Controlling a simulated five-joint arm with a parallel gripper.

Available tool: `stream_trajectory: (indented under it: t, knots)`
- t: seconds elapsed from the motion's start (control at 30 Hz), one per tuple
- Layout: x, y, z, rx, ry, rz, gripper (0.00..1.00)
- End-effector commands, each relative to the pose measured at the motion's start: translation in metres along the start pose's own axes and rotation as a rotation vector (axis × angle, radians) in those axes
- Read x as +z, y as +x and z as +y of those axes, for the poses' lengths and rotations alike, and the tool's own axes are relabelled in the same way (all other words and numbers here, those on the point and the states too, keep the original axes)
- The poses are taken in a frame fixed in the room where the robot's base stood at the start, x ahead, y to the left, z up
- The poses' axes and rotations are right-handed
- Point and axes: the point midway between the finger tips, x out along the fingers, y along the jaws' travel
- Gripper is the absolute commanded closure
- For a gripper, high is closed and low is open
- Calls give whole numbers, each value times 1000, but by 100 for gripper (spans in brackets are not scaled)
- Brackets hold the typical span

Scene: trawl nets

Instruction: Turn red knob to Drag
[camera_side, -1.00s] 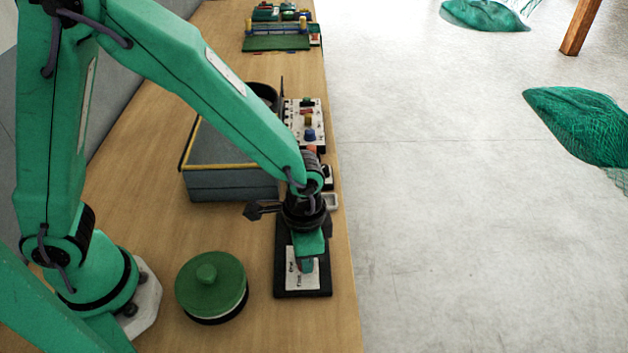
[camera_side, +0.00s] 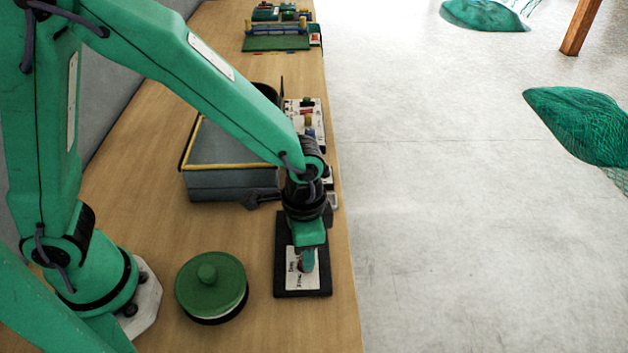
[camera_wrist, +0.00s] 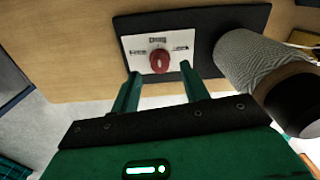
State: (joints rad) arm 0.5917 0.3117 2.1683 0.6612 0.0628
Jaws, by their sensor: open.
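The red knob (camera_wrist: 159,61) sits in the middle of a white label plate (camera_wrist: 180,62) on a black base (camera_wrist: 194,20) in the wrist view. Dark labels are at its left, top and right; their words are too small to read surely. My gripper (camera_wrist: 161,75) is open. Its two green fingers reach toward the plate with the knob between their tips in the picture; I cannot tell whether they touch it. In the side view my gripper (camera_side: 308,260) points down over the black base (camera_side: 284,245). It hides the knob there.
A green-lidded round pot (camera_side: 211,287) stands left of the base. A grey bin (camera_side: 225,187) with a yellow rim is behind. A panel with knobs (camera_side: 319,112) stands farther back. A grey textured cylinder (camera_wrist: 262,60) is right of the plate.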

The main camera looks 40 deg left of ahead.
Motion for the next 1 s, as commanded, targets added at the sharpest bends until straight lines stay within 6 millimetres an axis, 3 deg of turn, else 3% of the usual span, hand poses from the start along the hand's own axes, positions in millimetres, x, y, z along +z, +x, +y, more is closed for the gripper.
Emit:
stream_trajectory:
  t: [0.4, 1.0]
  knots:
    - [0, -46, 0, 0, 0, 0, 55]
    - [2, -56, -4, 0, -11, 7, 55]
